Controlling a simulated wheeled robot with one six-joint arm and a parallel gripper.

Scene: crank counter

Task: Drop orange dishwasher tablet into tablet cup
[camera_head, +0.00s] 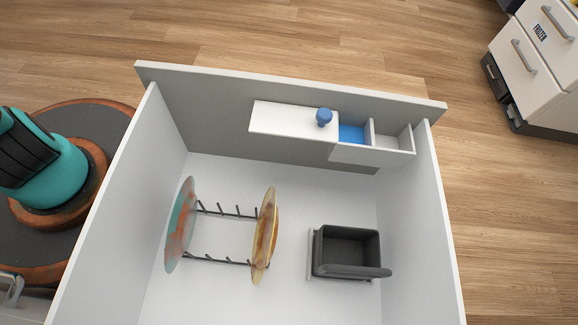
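A white dispenser box is fixed to the far wall of the open white dishwasher drawer. Its flat white lid (275,119) has a blue knob (324,117) and lies to the left. Right of the lid is a compartment with a blue floor (352,134), partly uncovered. A second, pale open compartment (390,141) is at the box's right end. I cannot tell which compartment is the tablet cup. No orange tablet shows in this view. My gripper's fingers are not in view.
In the drawer, two plates, one teal and orange (181,225) and one yellow-brown (265,235), stand in a dark peg rack (228,211). A dark grey open bin (347,250) stands right of them. White cabinets (530,75) are at the upper right.

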